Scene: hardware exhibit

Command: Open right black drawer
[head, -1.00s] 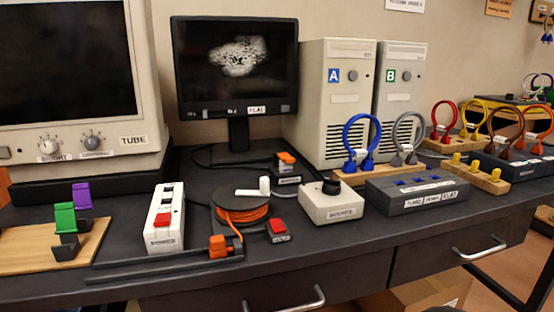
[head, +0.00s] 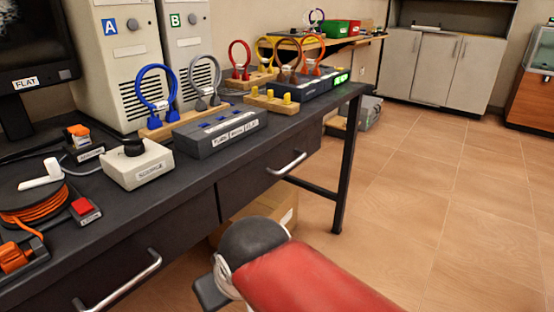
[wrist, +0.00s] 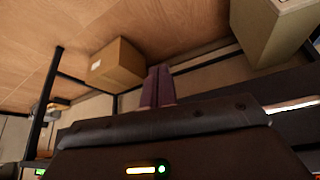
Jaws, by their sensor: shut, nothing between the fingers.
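The right black drawer (head: 238,188) sits under the desk top in the head view, its front flush with the desk. Its silver bar handle (head: 287,164) is clear. The left drawer's handle (head: 118,281) shows nearer, at lower left. In the wrist view my gripper (wrist: 158,72) has its two dark fingers side by side, shut and empty, apart from any handle. A bright metal bar (wrist: 293,105), apparently a drawer handle, shows at the right edge of that view. My red arm is low in the head view; the fingers are not visible there.
The black desk (head: 85,225) carries a grey switch box (head: 220,130), a white knob box (head: 138,165) and cable stands. A desk leg (head: 347,165) stands beyond the right drawer. A cardboard box (head: 270,208) is under the desk. Open tiled floor (head: 440,190) lies to the right.

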